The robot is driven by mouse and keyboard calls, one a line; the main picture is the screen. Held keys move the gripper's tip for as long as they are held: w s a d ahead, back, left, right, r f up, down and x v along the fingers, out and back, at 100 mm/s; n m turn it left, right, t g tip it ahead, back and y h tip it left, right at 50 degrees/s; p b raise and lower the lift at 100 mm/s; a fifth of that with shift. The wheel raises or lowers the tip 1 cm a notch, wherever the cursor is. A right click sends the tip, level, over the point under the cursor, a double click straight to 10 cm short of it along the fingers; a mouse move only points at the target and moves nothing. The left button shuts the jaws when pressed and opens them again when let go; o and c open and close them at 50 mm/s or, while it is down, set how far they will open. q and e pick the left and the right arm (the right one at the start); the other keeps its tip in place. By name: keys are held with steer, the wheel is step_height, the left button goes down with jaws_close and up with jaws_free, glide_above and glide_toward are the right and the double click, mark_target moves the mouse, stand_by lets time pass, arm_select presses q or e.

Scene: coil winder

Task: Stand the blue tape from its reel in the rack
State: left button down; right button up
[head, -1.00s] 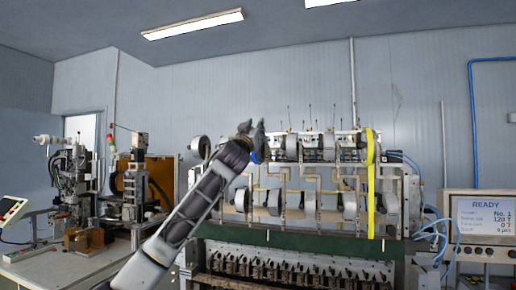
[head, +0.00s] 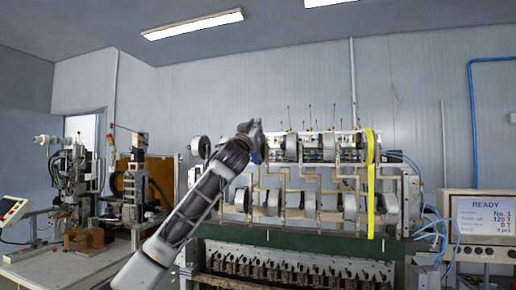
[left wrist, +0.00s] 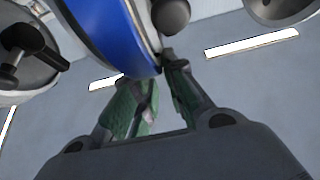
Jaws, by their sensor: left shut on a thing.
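The blue tape (left wrist: 112,38) is a wide blue ring with a pale edge in the left wrist view, at its reel on the coil winder. In the head view only a small blue sliver (head: 256,157) shows beside my gripper. My left gripper (head: 257,130) is up at the left end of the upper reel row. In the left wrist view its green-padded fingers (left wrist: 158,78) are shut on the tape's lower edge; the exact contact is partly hidden. I cannot make out a separate rack. My right gripper is not in view.
Grey reels (head: 350,206) line the lower row, above a green beam (head: 285,240). A display panel (head: 483,220) stands at right, a bench with machines (head: 85,256) at left.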

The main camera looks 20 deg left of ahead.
arm_select(q)
steer(key=shift+a, duration=0.35)
stand_by(0.5)
steer(key=c, duration=1.8)
jaws_free()
steer(key=shift+w+f, duration=0.15)
jaws_close()
steer(key=shift+a, duration=2.45)
stand_by(0.4)
